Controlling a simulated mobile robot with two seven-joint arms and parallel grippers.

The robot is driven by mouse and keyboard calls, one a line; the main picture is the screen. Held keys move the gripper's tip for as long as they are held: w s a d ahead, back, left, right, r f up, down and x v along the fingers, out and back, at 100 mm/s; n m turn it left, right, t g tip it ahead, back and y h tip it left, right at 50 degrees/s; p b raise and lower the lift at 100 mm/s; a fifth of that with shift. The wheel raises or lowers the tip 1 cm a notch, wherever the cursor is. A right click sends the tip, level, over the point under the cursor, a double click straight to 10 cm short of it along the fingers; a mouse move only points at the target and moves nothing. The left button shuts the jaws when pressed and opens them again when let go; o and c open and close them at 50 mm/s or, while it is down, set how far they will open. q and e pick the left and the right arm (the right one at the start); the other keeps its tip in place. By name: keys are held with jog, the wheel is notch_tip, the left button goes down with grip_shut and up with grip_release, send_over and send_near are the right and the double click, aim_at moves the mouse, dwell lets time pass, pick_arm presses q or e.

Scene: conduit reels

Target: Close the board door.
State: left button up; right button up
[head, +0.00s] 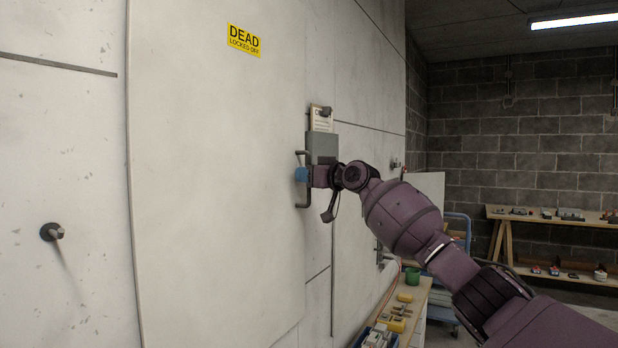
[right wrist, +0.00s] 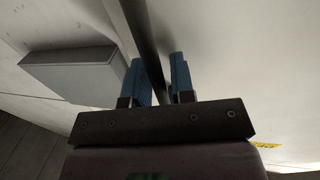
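The board door (head: 215,190) is a large pale panel filling the left and middle of the head view, with a yellow "DEAD LOCKED OFF" sign (head: 244,40) near its top. I cannot tell how far it stands from the wall behind. A dark upright bar handle (head: 302,203) is at its right edge. My right gripper (head: 302,174) is at this handle, its blue fingers level with the bar's middle. In the right wrist view the bar (right wrist: 140,25) passes between the two fingers (right wrist: 160,80), with a gap showing beside it. My left gripper is out of view.
A grey box (head: 322,148) with a card above it is just right of the handle. Below right stand a workbench (head: 418,300) with small parts, a blue trolley (head: 458,222) and a wooden shelf (head: 550,220). A round knob (head: 52,232) sticks out of the wall at left.

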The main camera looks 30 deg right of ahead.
jog(key=shift+o, duration=1)
jog(key=shift+w+a+f, duration=0.1)
jog(key=shift+w+f, duration=0.1)
jog(key=shift+s, duration=0.1)
jog(key=shift+s, duration=0.1)
jog(key=shift+s+d, duration=0.2)
jog(key=p+v, duration=0.1)
jog(key=v, duration=0.9)
jog(key=shift+p, duration=0.4)
jog(key=shift+s+r, duration=0.1)
jog(key=shift+s, duration=0.05)
